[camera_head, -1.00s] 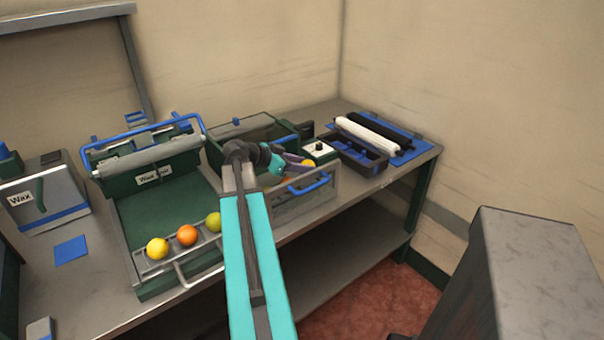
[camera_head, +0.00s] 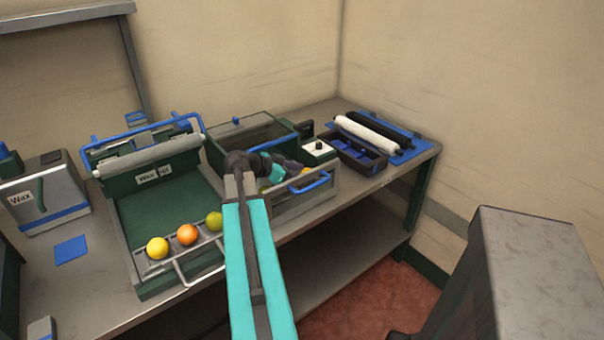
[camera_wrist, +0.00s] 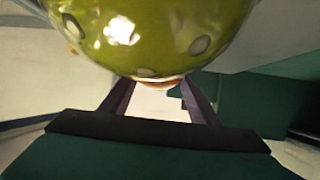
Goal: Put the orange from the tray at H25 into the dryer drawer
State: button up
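The drawer (camera_head: 328,194) is pulled out at the bench front, with clear walls and a blue handle. My gripper (camera_head: 292,166) is low inside it, with its fingers partly hidden. A small orange-yellow patch of fruit (camera_head: 305,171) shows beside the fingertips. In the wrist view a glossy green fruit (camera_wrist: 150,30) fills the top and covers the fingertips (camera_wrist: 157,84). An orange sliver shows just under it, between the fingers. Whether they grip anything is hidden. An orange fruit (camera_head: 187,234) lies between a yellow one (camera_head: 157,248) and a green one (camera_head: 214,221) on the front rack.
The green unit with a roller (camera_head: 150,155) stands left of the drawer. A white knob box (camera_head: 319,150) and a tray with rollers (camera_head: 362,160) lie to the right. A wax box (camera_head: 45,200) stands far left. A grey block (camera_head: 535,250) rises at the front right.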

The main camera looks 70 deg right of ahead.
jog(key=shift+o, duration=0.2)
jog(key=shift+r, duration=0.15)
jog(key=b+v, duration=0.1)
jog(key=v, duration=1)
jog(key=shift+w, duration=0.1)
jog(key=shift+w+a+r+b, duration=0.2)
jog(key=shift+a+b, duration=0.1)
jog(key=shift+r, duration=0.1)
dwell(0.4)
